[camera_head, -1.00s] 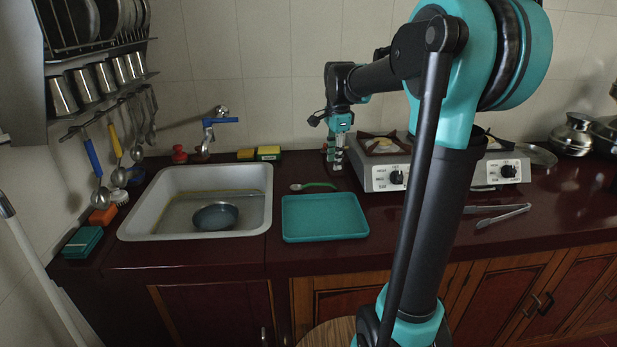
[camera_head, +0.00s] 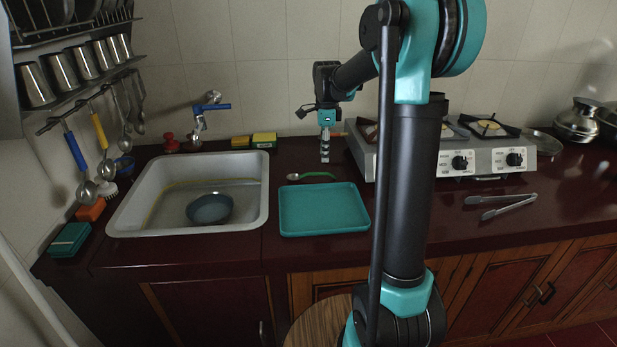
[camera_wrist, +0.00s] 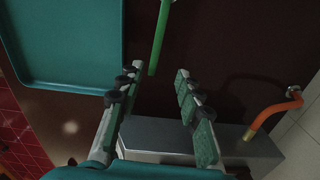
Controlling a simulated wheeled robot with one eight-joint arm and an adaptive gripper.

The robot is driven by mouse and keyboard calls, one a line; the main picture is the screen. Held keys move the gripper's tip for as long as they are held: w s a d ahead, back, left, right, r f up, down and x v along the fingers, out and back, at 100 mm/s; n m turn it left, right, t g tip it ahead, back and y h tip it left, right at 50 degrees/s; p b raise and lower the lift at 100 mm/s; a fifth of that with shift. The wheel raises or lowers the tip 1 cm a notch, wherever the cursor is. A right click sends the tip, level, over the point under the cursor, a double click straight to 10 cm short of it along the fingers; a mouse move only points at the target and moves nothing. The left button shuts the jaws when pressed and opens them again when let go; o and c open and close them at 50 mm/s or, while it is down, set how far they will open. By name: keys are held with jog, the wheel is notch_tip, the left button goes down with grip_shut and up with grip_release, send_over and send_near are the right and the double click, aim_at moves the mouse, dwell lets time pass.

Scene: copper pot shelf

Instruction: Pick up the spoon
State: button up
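The spoon lies on the dark red counter behind the teal tray, with its green handle (camera_head: 320,175) to the right and its metal bowl (camera_head: 293,177) to the left. In the wrist view part of the green handle (camera_wrist: 160,35) shows at the top, its end just ahead of the gap between the fingertips. The spoon's bowl is out of that view. My gripper (camera_head: 325,158) points down near the handle's right end. In the wrist view my gripper (camera_wrist: 160,70) is open, its fingers apart with nothing between them.
The teal tray (camera_head: 325,229) lies in front of the spoon. The stove (camera_head: 362,158) stands close on the right, with an orange hose (camera_wrist: 270,112) behind it. The sink (camera_head: 120,215) is left. Tongs (camera_head: 500,205) lie right on the counter. Yellow sponges (camera_head: 264,139) sit by the wall.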

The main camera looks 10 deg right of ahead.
aim_at(323, 173)
jog(key=shift+s+a+f, duration=0.1)
jog(key=shift+s+f, duration=0.05)
jog(key=shift+f, duration=1.05)
jog(key=shift+s+a+f, duration=0.1)
jog(key=shift+f, duration=1.05)
jog(key=shift+s+a+f, duration=0.1)
jog(key=shift+s+f, duration=0.05)
jog(key=shift+f, duration=1.05)
grip_shut()
